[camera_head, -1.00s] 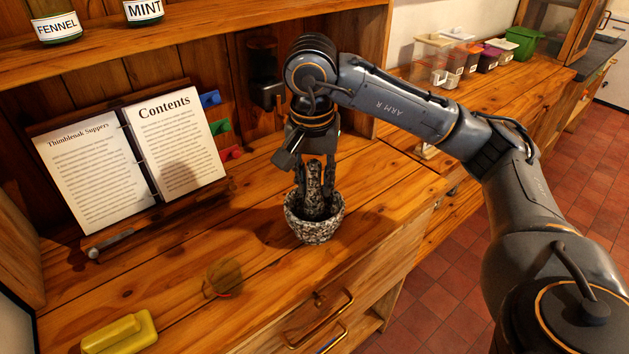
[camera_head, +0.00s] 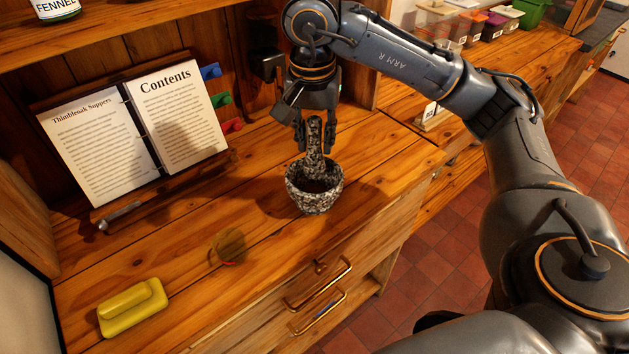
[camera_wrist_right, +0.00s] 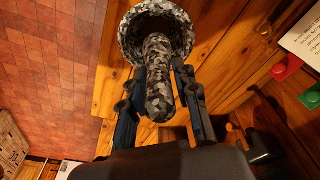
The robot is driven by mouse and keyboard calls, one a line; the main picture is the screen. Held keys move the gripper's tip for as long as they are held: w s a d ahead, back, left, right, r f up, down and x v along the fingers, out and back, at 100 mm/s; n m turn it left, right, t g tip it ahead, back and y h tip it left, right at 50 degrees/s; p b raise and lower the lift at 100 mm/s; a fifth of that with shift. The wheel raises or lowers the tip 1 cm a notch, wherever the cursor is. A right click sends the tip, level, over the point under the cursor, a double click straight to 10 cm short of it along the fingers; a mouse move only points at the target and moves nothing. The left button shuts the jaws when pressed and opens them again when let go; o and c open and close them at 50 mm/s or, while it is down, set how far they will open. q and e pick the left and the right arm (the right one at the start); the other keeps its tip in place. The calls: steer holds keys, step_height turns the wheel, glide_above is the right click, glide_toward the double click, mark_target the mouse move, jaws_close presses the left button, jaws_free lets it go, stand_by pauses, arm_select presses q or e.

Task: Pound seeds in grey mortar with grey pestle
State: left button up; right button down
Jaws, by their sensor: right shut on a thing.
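The grey speckled mortar (camera_head: 314,200) stands upright on the wooden counter in the head view, near the counter's front right part. My right gripper (camera_head: 314,140) is above the mortar and shut on the grey speckled pestle (camera_head: 314,160). The pestle is close to upright, with its lower end inside the mortar's bowl. In the right wrist view the pestle (camera_wrist_right: 158,85) sits between the fingers and points into the mortar (camera_wrist_right: 130,38). Dark contents show inside the bowl, but single seeds cannot be made out. My left gripper is not in view.
An open recipe book (camera_head: 140,135) leans on a stand at the back left. A yellow block with a handle (camera_head: 132,306) and a round see-through item (camera_head: 229,247) lie on the counter. Drawers with brass handles (camera_head: 318,284) are below the front edge.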

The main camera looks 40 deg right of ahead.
mark_target(315, 115)
step_height(315, 115, up, 6)
steer(key=p, duration=0.4)
steer(key=shift+f, duration=0.2)
